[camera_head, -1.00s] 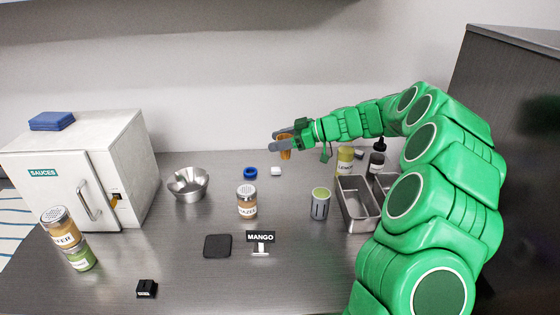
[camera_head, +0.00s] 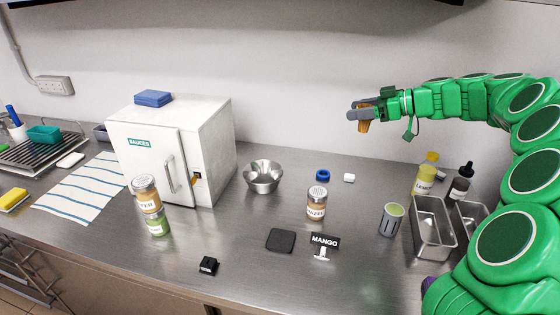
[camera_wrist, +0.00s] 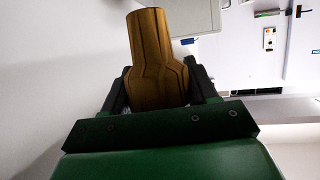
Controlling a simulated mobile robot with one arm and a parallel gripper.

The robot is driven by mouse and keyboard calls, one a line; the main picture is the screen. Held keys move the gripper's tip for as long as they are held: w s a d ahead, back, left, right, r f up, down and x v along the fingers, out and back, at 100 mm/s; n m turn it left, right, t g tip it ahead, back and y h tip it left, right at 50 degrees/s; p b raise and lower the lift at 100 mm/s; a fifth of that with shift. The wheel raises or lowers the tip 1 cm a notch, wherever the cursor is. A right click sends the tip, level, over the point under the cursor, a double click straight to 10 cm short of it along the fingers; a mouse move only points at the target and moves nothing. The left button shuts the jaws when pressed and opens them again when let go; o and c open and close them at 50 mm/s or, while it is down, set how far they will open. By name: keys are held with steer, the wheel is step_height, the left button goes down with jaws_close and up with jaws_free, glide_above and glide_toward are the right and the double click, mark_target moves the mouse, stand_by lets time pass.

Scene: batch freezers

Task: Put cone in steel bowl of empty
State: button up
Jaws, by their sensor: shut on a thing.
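My gripper (camera_head: 362,112) is shut on a tan cone (camera_head: 364,126) and holds it in the air above the back of the counter. In the wrist view the cone (camera_wrist: 155,50) sits between the two fingers, its wide end hidden or cut off by the gripper. The steel bowl (camera_head: 262,179) stands on the counter to the left of and below my gripper, beside the white cabinet. Its visible inside looks empty. The cone and bowl are well apart.
The white sauces cabinet (camera_head: 160,150) stands left of the bowl, with stacked jars (camera_head: 148,197) in front. A hazel jar (camera_head: 317,205), a blue ring (camera_head: 323,175), a black pad (camera_head: 281,240) and a mango sign (camera_head: 324,241) lie right of the bowl. Steel pans (camera_head: 432,230) stand further right.

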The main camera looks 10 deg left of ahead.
mark_target(246, 172)
steer(key=s+a+f+n+g, duration=0.1)
steer(key=s+a+f, duration=0.2)
steer(key=a, duration=0.5)
steer(key=s+a+f+n+g, duration=0.1)
steer(key=s+a+f, duration=0.2)
steer(key=a+f, duration=0.3)
steer(key=s+a+f+n+g, duration=0.1)
steer(key=s+a+f, duration=0.2)
steer(key=a, duration=0.7)
steer(key=shift+s+f+g, duration=0.2)
steer(key=shift+f+g, duration=0.1)
steer(key=shift+f, duration=0.65)
steer(key=w+a+f, duration=0.1)
steer(key=w+a, duration=0.1)
steer(key=w, duration=0.1)
steer(key=w+a+f, duration=0.1)
steer(key=w, duration=0.1)
steer(key=shift+w+f, duration=0.1)
steer(key=shift+f, duration=0.25)
steer(key=w+a+f, duration=0.2)
steer(key=w+f, duration=0.2)
steer(key=shift+f, duration=0.15)
steer(key=shift+w+a+f, duration=0.3)
steer(key=shift+w+f, duration=0.2)
steer(key=shift+f, duration=0.1)
steer(key=shift+w+a+f, duration=0.3)
steer(key=shift+w+f, duration=0.15)
steer(key=shift+f, duration=1.6)
steer(key=shift+f, duration=0.1)
